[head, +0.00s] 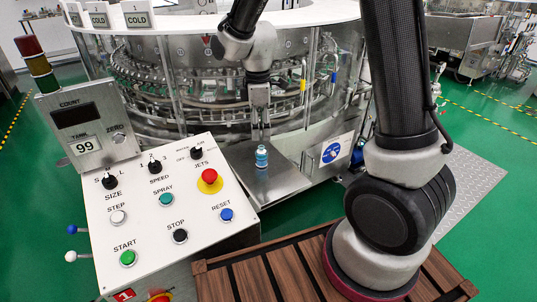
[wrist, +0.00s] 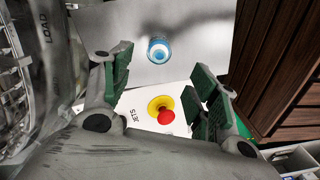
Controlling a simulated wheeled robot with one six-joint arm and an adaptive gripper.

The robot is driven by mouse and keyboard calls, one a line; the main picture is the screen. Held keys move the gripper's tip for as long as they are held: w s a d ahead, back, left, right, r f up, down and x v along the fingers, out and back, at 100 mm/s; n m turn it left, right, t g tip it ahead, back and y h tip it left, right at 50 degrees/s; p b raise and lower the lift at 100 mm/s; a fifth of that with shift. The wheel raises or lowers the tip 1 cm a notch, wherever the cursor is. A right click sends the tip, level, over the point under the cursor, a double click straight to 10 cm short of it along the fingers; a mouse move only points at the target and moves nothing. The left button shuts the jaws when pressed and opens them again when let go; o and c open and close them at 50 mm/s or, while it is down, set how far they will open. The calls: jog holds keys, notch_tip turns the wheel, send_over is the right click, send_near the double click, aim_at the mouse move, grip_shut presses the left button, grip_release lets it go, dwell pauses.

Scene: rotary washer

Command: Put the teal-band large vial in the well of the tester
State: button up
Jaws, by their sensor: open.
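A small vial (head: 262,156) with a blue-teal band stands upright on a bare metal shelf (head: 290,182) in front of the washer. In the wrist view the vial (wrist: 158,50) shows from above as a blue ring around a white top, standing on the pale shelf (wrist: 112,22). My gripper (head: 260,122) hangs pointing down above the vial. In the wrist view its green-padded fingers (wrist: 160,72) are spread wide with nothing between them, and the vial lies beyond their tips. I cannot make out the tester or its well.
A control panel (head: 140,228) with a red stop button (head: 209,181) stands left of the shelf. A count display (head: 88,132) and signal lamp are behind it. The glass-walled rotary washer (head: 180,85) stands behind the shelf. A slatted wooden surface (head: 265,268) lies in front.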

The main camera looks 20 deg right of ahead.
aim_at(262, 147)
jog(key=shift+w+n, duration=0.3)
jog(key=shift+n, duration=0.1)
jog(key=shift+a+n, duration=0.1)
jog(key=shift+n, duration=0.4)
jog(key=shift+f, duration=0.25)
jog(key=f, duration=0.7)
jog(key=shift+s+d+f, duration=0.1)
jog(key=shift+s+d, duration=0.2)
jog(key=shift+s, duration=0.05)
jog(key=c, duration=1.2)
